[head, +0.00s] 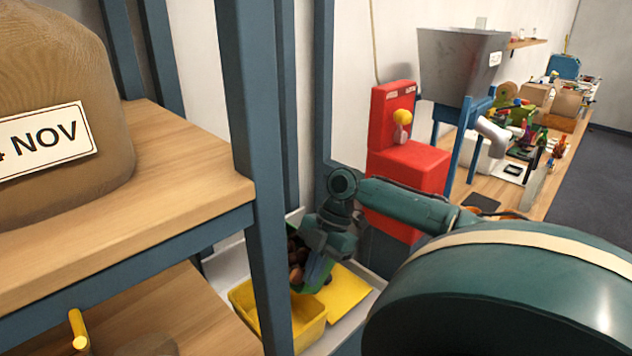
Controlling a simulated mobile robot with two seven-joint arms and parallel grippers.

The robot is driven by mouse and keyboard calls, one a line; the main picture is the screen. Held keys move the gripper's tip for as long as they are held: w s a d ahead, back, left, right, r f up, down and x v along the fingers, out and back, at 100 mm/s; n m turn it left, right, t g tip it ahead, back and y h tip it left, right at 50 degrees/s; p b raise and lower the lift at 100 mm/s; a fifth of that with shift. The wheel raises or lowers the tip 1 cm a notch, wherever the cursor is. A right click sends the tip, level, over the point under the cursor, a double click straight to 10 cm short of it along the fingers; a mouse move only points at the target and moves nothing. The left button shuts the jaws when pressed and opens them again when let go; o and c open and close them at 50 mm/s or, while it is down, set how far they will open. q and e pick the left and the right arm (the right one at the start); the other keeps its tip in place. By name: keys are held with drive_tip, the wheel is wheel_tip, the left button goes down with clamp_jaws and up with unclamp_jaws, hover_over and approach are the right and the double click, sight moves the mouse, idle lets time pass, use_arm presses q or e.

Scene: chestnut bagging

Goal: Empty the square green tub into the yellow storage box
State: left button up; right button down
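The yellow storage box (311,329) stands low behind the blue shelf post, which hides part of it. A flat yellow piece (346,289) lies at its right; I cannot tell if it is the lid. The green tub (319,272) is tilted above the box, its opening facing left, with brown chestnuts (296,258) at its mouth. My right gripper (328,240) is at the tub's upper side and appears shut on its wall. The tub's inside is mostly hidden. My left gripper is not in view.
A blue-framed wooden shelf (190,180) with a brown sack (60,110) fills the left, its post close to the tub. A red machine (405,165) and a grey hopper (460,65) stand behind. A cluttered bench (520,190) runs back right.

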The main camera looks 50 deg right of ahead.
sight(299, 294)
drive_tip(key=h, duration=0.1)
drive_tip(key=a+h, duration=0.1)
drive_tip(key=h, duration=0.1)
drive_tip(key=shift+w+f, duration=0.1)
drive_tip(key=shift+w, duration=0.05)
drive_tip(key=shift+w+a+f+h, duration=0.1)
drive_tip(key=shift+a+f+h, duration=0.15)
drive_tip(key=shift+h, duration=0.35)
drive_tip(key=shift+a+f+h, duration=0.15)
drive_tip(key=shift+a+h, duration=0.1)
drive_tip(key=shift+h, duration=0.35)
drive_tip(key=h, duration=0.1)
drive_tip(key=a+f+h, duration=0.1)
drive_tip(key=f+g+h, duration=0.1)
drive_tip(key=h, duration=0.1)
drive_tip(key=shift+a, duration=0.25)
drive_tip(key=h, duration=0.1)
drive_tip(key=a+h, duration=0.1)
drive_tip(key=h, duration=0.1)
drive_tip(key=shift+w, duration=0.15)
drive_tip(key=shift+f+h, duration=0.1)
drive_tip(key=shift+h, duration=0.2)
